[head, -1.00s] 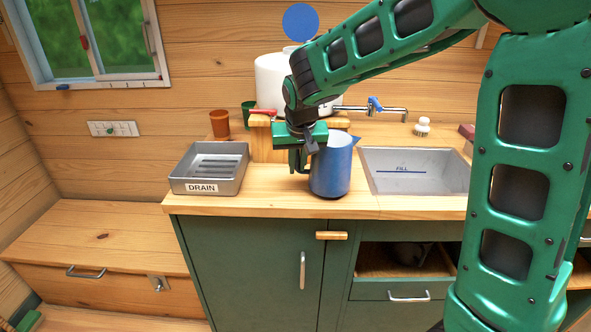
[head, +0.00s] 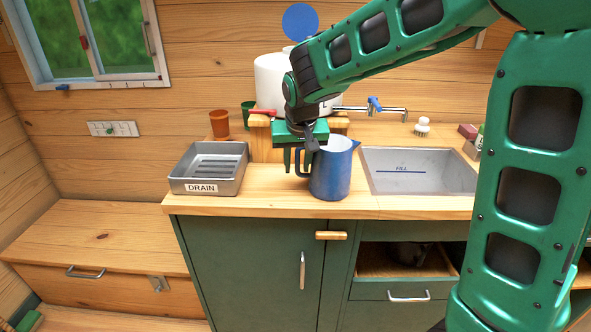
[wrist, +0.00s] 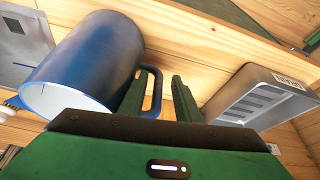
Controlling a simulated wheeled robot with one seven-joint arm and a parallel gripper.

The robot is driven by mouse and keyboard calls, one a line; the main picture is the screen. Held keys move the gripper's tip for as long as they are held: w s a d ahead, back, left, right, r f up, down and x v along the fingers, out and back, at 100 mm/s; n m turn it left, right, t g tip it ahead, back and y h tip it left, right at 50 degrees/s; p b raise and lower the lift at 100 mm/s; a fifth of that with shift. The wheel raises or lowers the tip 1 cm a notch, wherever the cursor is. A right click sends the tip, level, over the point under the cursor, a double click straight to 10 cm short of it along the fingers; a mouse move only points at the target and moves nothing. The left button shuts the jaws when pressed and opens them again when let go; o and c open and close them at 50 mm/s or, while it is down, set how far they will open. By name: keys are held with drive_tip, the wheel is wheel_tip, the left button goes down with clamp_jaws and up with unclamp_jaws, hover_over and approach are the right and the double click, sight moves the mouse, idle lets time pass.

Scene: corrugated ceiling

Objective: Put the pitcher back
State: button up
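The blue pitcher (head: 331,174) stands upright on the wooden counter, between the drain tray and the sink. Its spout points right and its handle points left. My gripper (head: 294,167) is at the handle, pointing down, with its fingers apart. In the wrist view the pitcher (wrist: 90,60) lies to the left, and its handle (wrist: 157,88) shows between the two spread fingers of my gripper (wrist: 160,97). The handle is not pinched.
The grey DRAIN tray (head: 209,168) sits left of my gripper. The sink (head: 418,171), marked FILL, is close on the pitcher's right. A white tank (head: 272,80) on a wooden stand and an orange cup (head: 219,123) stand behind. The counter's front edge is near the pitcher.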

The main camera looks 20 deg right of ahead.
drive_tip(key=v, duration=0.9)
drive_tip(key=shift+r, duration=0.4)
drive_tip(key=shift+s, duration=0.15)
